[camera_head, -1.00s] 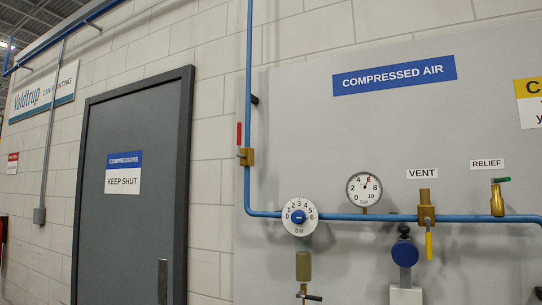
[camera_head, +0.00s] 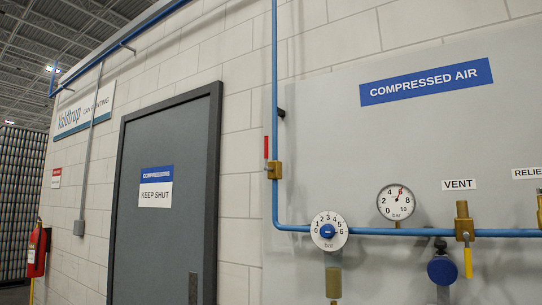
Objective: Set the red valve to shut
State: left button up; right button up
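The red valve (camera_head: 267,147) has a red lever handle pointing straight up, in line with the vertical blue pipe (camera_head: 274,90). Its brass body (camera_head: 274,170) sits on that pipe, left of the grey panel's gauges. Neither of my grippers shows in the head view, and nothing touches the valve.
A dial regulator (camera_head: 329,231), a pressure gauge (camera_head: 396,202) and a yellow-handled vent valve (camera_head: 467,262) sit along the lower blue pipe. A grey door (camera_head: 165,235) stands left of the valve. A fire extinguisher (camera_head: 38,252) hangs farther left.

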aim_at(266, 168)
jog(key=i+u, duration=0.25)
jog(key=u, duration=0.2)
jog(key=i+u, duration=0.25)
jog(key=u, duration=0.15)
jog(key=i+l+u, duration=0.15)
jog(key=u, duration=0.3)
jog(key=i, duration=0.1)
